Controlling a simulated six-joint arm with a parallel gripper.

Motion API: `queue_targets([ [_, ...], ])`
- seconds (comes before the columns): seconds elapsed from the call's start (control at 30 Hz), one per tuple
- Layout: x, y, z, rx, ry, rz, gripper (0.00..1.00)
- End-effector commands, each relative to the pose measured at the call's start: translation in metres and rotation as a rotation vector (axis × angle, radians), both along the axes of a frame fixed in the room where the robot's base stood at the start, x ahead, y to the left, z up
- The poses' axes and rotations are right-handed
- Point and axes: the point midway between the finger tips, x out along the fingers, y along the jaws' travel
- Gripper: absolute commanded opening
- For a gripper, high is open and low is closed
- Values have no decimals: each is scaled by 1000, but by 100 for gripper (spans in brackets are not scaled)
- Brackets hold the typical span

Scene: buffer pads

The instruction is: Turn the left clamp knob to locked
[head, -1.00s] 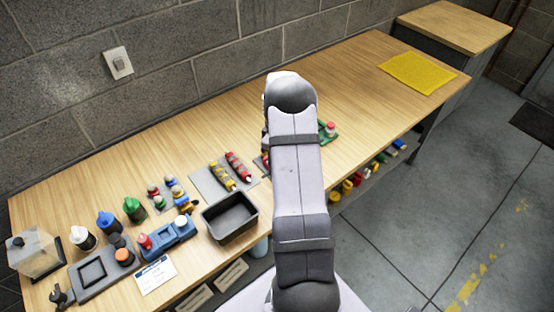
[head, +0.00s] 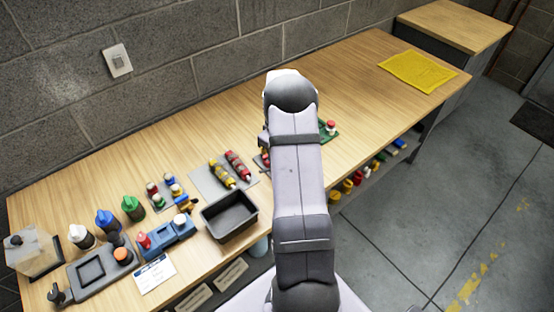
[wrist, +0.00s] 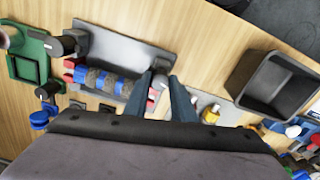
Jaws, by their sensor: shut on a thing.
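In the wrist view a grey clamp plate (wrist: 128,47) holds a row of blue, red and dark pads (wrist: 108,82). My gripper (wrist: 163,78) points down at the plate's right end in this view. Its two fingers are shut on a small dark knob (wrist: 160,86), which seems to be the left clamp knob; the fingers hide most of it, and I cannot read its angle. A black knob (wrist: 76,42) with a light mark stands at the plate's left end. In the head view my arm hides the gripper and nearly all of the clamp plate.
A black tray (head: 229,214) lies left of my arm, also at the wrist view's right (wrist: 279,82). A green fixture (wrist: 28,57) is left of the plate in that view. Bottles and small fixtures crowd the bench's left; a yellow mat (head: 418,71) lies far right, with bare wood between.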

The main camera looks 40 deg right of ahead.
Motion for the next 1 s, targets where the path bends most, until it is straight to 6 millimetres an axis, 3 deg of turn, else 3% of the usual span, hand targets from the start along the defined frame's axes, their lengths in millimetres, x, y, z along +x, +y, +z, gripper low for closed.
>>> queue_targets([
  [1.0,1,-1,1,-1,-2,-959,1],
])
